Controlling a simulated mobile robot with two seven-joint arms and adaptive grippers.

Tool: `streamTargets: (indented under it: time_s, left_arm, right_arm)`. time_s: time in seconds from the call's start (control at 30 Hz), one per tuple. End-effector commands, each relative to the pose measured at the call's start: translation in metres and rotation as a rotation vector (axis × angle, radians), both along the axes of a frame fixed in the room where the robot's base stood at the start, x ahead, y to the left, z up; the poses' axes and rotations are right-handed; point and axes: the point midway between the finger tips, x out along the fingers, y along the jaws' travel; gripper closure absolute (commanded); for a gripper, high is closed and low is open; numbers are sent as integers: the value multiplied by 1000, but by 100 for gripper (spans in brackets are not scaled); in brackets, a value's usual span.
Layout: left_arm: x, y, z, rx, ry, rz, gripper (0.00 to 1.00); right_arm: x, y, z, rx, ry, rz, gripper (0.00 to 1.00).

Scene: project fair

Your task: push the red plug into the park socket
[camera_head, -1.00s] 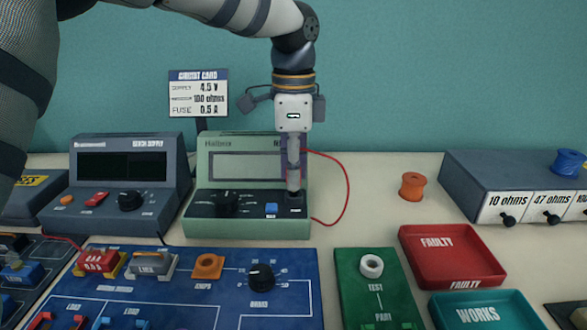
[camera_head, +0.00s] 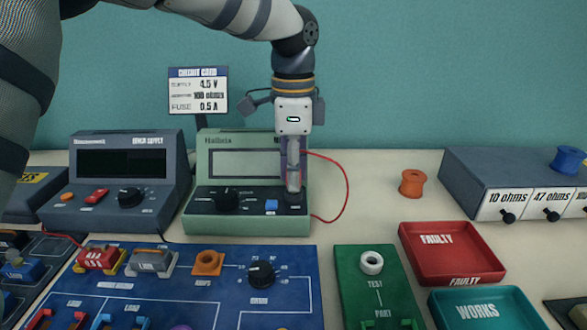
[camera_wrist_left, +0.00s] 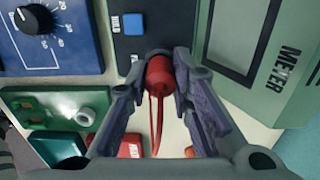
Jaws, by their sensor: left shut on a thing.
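The red plug (camera_wrist_left: 160,74) is between the two fingers of my left gripper (camera_wrist_left: 166,62) in the left wrist view. My left gripper (camera_head: 293,188) is shut on it and points down over the lower right of the green meter (camera_head: 240,232). The plug's red lead (camera_head: 346,186) loops out to the right of the meter. A dark socket area (camera_head: 294,208) lies right under the fingertips, most likely the park socket. The fingers and plug hide its opening, so I cannot tell how far the plug is in. My right gripper is not in view.
A grey bench supply (camera_head: 120,190) stands left of the meter, and the blue circuit board (camera_head: 215,295) lies in front. The green test pad (camera_head: 362,295), red faulty tray (camera_head: 408,238) and orange spool (camera_head: 412,183) are to the right. The bench behind the spool is clear.

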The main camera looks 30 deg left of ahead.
Motion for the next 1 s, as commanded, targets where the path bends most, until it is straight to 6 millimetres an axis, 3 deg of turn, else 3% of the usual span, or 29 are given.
streamTargets:
  time_s: [0.63,0.67,0.77,1.0]
  left_arm:
    - [0,0,-8,0,0,0,100]
    - [0,0,-8,0,0,0,77]
    - [0,0,-8,0,0,0,56]
    - [0,0,-8,0,0,0,54]
  right_arm:
    - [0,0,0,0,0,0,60]
    - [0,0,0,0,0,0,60]
    - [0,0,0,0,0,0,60]
    - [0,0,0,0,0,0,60]
